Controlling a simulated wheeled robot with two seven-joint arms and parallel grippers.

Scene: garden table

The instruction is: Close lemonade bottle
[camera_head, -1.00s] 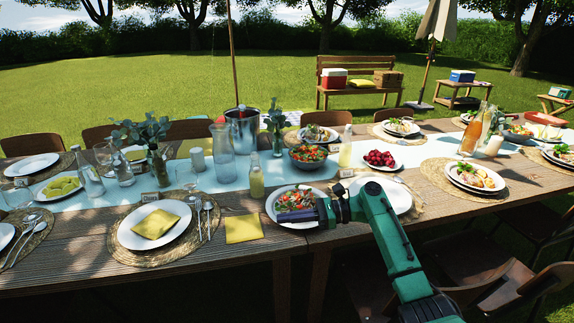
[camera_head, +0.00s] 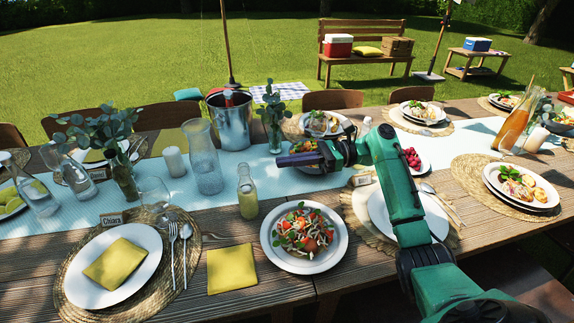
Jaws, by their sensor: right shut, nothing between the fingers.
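A small clear bottle of pale yellow drink, likely the lemonade (camera_head: 248,198), stands upright on the front edge of the runner, left of the salad plate. Whether its mouth carries a cap is too small to tell. My right gripper (camera_head: 284,160), dark purple at the tip, is shut and empty. It points left above the middle of the table, up and right of the bottle in the picture and apart from it. It hides part of the bowl behind it. My left gripper is not in view.
A salad plate (camera_head: 304,262) lies in front of the right gripper. A glass carafe (camera_head: 203,160), metal bucket (camera_head: 232,125) and vase (camera_head: 125,180) stand behind and left of the bottle. A yellow napkin (camera_head: 230,269) lies in front. An orange-filled carafe (camera_head: 513,128) stands right.

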